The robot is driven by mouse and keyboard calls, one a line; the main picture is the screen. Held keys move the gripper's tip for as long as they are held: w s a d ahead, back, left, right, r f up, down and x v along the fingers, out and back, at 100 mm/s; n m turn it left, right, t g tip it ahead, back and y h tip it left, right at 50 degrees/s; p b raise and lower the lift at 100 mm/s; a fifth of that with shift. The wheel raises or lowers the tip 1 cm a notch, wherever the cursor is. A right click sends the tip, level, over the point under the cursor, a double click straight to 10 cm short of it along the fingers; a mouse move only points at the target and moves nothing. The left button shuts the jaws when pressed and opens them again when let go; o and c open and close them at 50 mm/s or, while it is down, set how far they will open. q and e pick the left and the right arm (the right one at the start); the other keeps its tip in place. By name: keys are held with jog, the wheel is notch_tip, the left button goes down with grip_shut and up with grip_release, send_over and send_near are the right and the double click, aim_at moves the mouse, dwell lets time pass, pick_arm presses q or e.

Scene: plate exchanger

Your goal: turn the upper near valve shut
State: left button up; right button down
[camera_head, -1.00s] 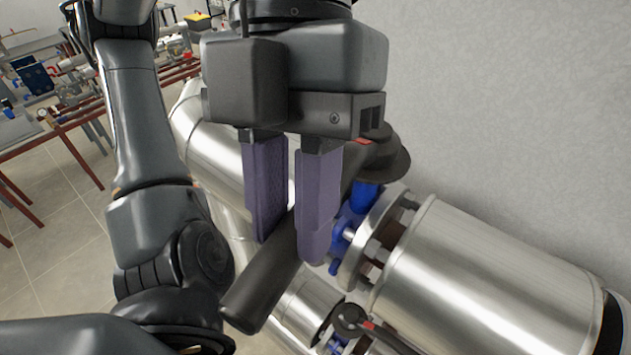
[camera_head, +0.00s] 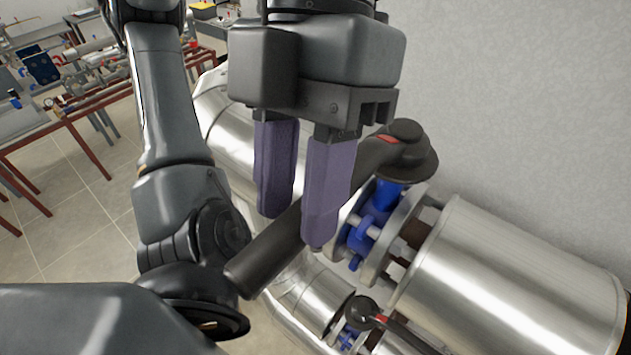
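The upper near valve (camera_head: 375,215) has a blue body with a black lever (camera_head: 268,264) and a black round cap with a red mark. The lever slants from the cap down to the lower left, across the pipe. My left gripper (camera_head: 297,228) points down with its purple fingers on both sides of the lever, one on the far side and one in front. The gap between them is about the lever's width and it looks shut on it; the front finger hides part of the lever. My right gripper is not in view.
A second, lower valve (camera_head: 360,311) with a black lever sits below. A thick silver pipe (camera_head: 520,285) runs to the lower right. A plain grey wall (camera_head: 520,90) stands behind. A red-framed table (camera_head: 85,150) with fittings is at the far left.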

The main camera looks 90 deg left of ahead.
pick_arm(q)
jog(key=shift+o, duration=1.1)
jog(key=shift+r, duration=0.1)
jog(key=p+v, duration=0.1)
jog(key=v, duration=0.9)
jog(key=shift+r, duration=0.3)
